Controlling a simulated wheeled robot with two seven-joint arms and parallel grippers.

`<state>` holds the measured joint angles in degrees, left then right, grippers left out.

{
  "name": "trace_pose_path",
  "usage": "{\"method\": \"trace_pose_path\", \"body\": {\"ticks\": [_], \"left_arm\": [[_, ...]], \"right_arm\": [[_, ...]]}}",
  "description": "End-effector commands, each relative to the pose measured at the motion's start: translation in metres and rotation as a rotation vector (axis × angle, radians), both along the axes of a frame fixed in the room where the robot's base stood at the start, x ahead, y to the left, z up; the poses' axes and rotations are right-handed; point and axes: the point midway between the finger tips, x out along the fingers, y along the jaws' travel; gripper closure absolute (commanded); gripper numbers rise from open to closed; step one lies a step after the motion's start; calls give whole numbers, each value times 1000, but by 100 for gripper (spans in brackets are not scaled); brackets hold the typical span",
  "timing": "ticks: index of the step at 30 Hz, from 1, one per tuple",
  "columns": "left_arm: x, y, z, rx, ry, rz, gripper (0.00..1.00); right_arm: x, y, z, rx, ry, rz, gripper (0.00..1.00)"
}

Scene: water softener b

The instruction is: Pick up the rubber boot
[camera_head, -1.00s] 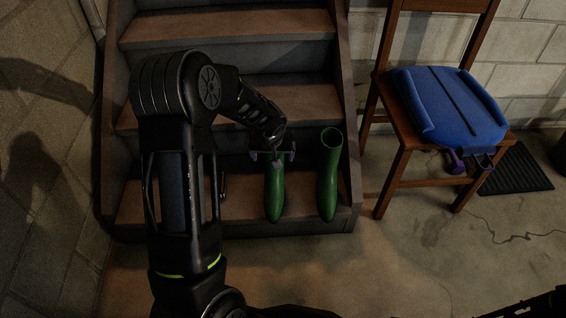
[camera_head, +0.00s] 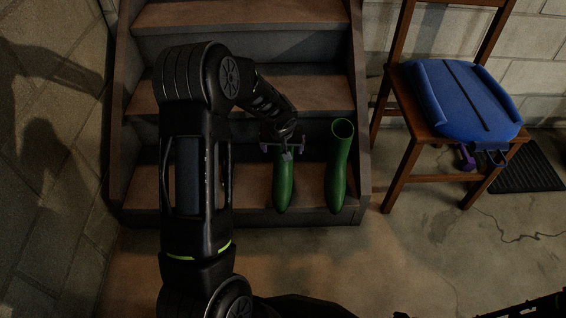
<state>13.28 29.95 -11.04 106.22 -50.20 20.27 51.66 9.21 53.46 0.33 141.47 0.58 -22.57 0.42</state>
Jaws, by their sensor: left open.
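Two green rubber boots stand upright, side by side, on the lowest wooden step. The right boot (camera_head: 340,165) is fully in view, with its open top facing up. The left boot (camera_head: 284,187) shows its foot and lower shaft, and its top is hidden behind my left gripper. My left gripper (camera_head: 284,150) is open, with its purple-grey fingers spread at the upper part of the left boot. I cannot tell whether the fingers touch the boot. My right gripper is not in view; only a dark bit of the arm shows at the lower right corner.
The wooden stairs (camera_head: 240,90) rise behind the boots between dark side boards. A wooden chair (camera_head: 408,175) holding a blue plastic case (camera_head: 462,100) stands to the right. A dark mat (camera_head: 525,168) and a thin cable lie on the floor (camera_head: 400,260), which is otherwise clear in front.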

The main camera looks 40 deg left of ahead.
Motion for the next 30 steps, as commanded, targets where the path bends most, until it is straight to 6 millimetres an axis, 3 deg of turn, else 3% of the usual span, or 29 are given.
{"method": "trace_pose_path", "body": {"ticks": [9,30], "left_arm": [[13,9,-43,-1,2,2,12],[15,9,-44,-1,1,1,15]], "right_arm": [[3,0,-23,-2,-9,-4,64],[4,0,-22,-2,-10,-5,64]]}}
